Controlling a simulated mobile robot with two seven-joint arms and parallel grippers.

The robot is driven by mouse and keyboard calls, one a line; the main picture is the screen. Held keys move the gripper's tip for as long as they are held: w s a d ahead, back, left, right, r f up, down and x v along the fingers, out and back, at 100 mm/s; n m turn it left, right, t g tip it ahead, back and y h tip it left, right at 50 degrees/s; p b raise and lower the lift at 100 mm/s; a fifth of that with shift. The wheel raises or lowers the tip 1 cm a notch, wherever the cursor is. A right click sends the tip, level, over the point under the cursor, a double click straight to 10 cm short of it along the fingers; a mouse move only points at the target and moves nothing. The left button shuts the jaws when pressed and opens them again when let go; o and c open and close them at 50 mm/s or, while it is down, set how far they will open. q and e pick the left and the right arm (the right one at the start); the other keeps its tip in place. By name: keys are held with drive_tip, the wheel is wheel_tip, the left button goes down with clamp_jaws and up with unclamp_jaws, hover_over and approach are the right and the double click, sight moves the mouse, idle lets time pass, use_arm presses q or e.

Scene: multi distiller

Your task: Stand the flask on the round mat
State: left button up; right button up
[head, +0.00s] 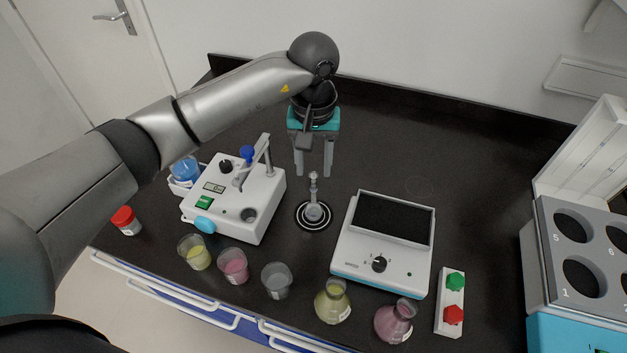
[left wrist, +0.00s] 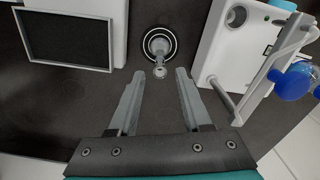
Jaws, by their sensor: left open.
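A small grey flask (head: 313,208) with a round body, a narrow neck and a stopper stands upright on the round mat (head: 300,222), inside its white rings. In the left wrist view, the flask (left wrist: 159,63) and the ringed mat (left wrist: 147,40) lie just beyond my fingertips. My left gripper (head: 313,174) is open and empty, pointing down behind the flask's top. Its two fingers (left wrist: 161,73) are apart with nothing between them and do not appear to touch the flask. My right gripper is in neither view.
A white instrument (head: 258,190) with an upright arm stands left of the mat. A white and teal plate device (head: 350,250) stands right. Beakers (head: 277,280) and conical flasks (head: 333,303) line the front. The bench behind right is clear.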

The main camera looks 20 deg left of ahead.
use_arm(q)
drive_tip(key=shift+r, duration=1.75)
